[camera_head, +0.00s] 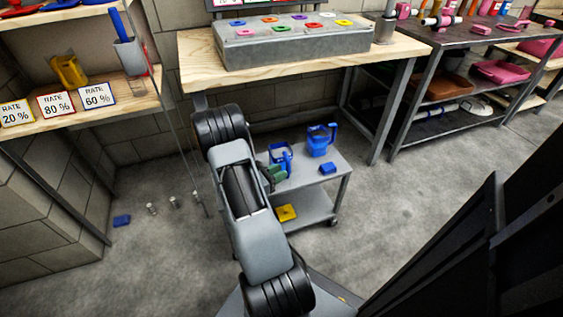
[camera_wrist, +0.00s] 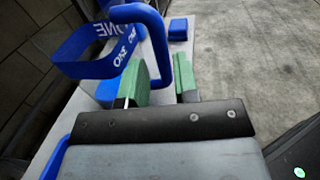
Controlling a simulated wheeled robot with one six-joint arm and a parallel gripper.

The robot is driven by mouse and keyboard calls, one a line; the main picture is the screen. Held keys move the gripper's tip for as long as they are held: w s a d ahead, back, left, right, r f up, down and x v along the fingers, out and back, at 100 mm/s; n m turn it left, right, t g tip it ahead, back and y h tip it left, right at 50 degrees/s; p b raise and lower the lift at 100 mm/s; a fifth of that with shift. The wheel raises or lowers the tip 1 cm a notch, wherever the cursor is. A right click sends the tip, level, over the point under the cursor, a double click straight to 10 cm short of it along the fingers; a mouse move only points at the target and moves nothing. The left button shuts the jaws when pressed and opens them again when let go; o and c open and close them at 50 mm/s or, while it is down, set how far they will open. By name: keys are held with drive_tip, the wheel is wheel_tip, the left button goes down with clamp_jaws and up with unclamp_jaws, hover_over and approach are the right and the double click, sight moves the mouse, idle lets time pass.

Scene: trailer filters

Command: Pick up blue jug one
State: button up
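Blue jug one (camera_head: 281,153) stands on the top of a small grey cart, beside my gripper. In the wrist view the blue jug (camera_wrist: 90,55) with "ONE" lettering fills the upper left, its handle (camera_wrist: 158,45) arching toward the right. My gripper (camera_wrist: 163,82) has green fingers that stand apart, and the lower part of the handle shows in the gap between them. I cannot tell whether either finger touches it. In the head view my gripper (camera_head: 273,174) is partly hidden by my arm.
A second blue jug (camera_head: 320,141) stands farther back on the cart (camera_head: 312,178). A small blue block (camera_head: 328,168) lies at its right, also in the wrist view (camera_wrist: 178,29). A yellow item (camera_head: 287,212) lies on the lower shelf. A wooden workbench (camera_head: 345,48) stands behind.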

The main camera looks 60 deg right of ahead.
sight(288, 169)
drive_tip(key=shift+f+b+x, duration=0.2)
drive_tip(key=shift+b+x, duration=0.3)
drive_tip(key=shift+x, duration=1.4)
drive_tip(key=shift+s, duration=0.1)
clamp_jaws()
